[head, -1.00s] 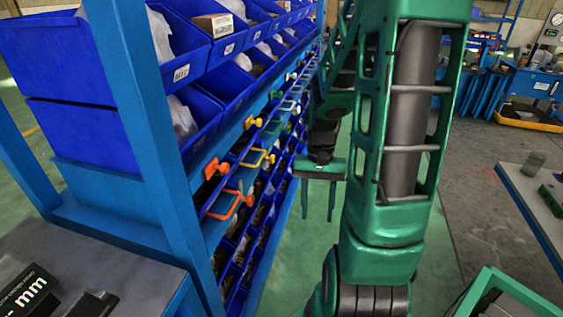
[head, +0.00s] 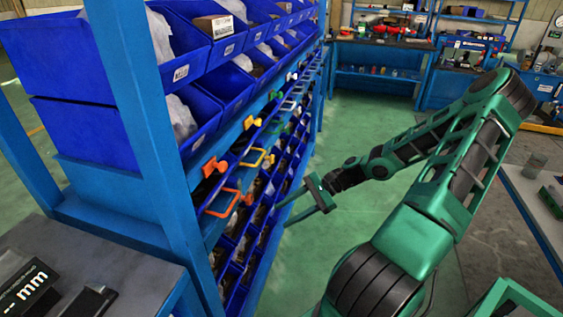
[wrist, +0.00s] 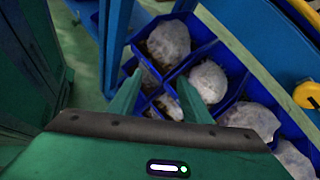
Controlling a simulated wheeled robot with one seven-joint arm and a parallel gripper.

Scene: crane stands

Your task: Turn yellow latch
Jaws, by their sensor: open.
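The yellow latch (head: 253,122) sits on the blue rail of the rack in the head view, above a yellow handle (head: 258,157). A rounded yellow part (wrist: 308,94), perhaps this latch, shows at the right edge of the wrist view. My gripper (head: 286,213) is to the right of the rack and lower than the latch. Its fingers point left at the rack, apart from the latch. It is open and empty. In the wrist view my gripper (wrist: 159,78) has its fingertips in front of blue bins holding pale bags.
An orange latch (head: 214,167) and orange handle (head: 222,203) are nearer on the rack; green and white ones are farther along. A blue post (head: 135,110) stands at the near end. A table (head: 530,205) is at right. Green floor between is clear.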

